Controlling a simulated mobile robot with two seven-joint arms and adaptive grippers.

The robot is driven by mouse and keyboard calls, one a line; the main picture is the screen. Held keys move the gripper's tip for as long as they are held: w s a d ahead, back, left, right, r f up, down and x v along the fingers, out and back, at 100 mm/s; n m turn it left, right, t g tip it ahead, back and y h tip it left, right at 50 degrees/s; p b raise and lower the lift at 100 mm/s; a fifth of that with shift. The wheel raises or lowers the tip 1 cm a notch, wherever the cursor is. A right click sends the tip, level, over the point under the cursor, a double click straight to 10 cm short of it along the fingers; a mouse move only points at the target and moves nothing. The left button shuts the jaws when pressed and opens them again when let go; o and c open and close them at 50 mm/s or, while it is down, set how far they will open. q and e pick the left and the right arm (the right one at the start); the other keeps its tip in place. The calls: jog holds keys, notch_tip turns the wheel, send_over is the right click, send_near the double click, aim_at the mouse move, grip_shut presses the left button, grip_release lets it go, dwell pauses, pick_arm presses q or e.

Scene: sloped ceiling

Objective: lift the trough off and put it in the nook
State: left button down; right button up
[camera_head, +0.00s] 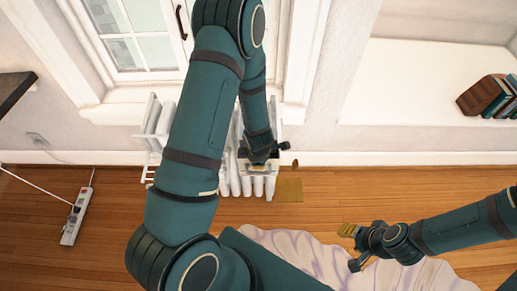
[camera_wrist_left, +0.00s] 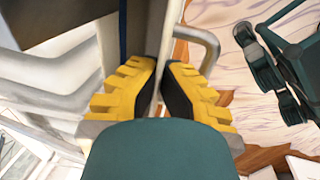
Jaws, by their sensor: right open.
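My left gripper (camera_head: 262,157) is low under the window, at the front of the white radiator; its fingertips are mostly hidden in the head view. In the left wrist view, its yellow fingers (camera_wrist_left: 160,85) are close together on both sides of a thin pale wall (camera_wrist_left: 172,30), which looks like the trough's rim. A bent metal handle or hook (camera_wrist_left: 205,45) is just right of it. The trough (camera_head: 258,167) shows only as a small pale piece below the gripper. My right gripper (camera_head: 350,232) is open and empty above the rug. The nook (camera_head: 420,90) is the pale wall recess at upper right.
Books (camera_head: 490,97) stand at the nook's right end; its left part is clear. The ribbed radiator (camera_head: 228,178) stands by the wall. A power strip (camera_head: 76,216) lies at left. A yellowish square (camera_head: 289,190) is on the floor near a pale rug (camera_head: 300,250).

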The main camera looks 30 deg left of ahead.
pick_arm(q)
jog(key=s+d+b, duration=0.1)
jog(key=s+d, duration=0.2)
jog(key=s, duration=0.3)
jog(key=shift+d+r, duration=0.3)
jog(key=shift+d, duration=0.1)
dwell(0.5)
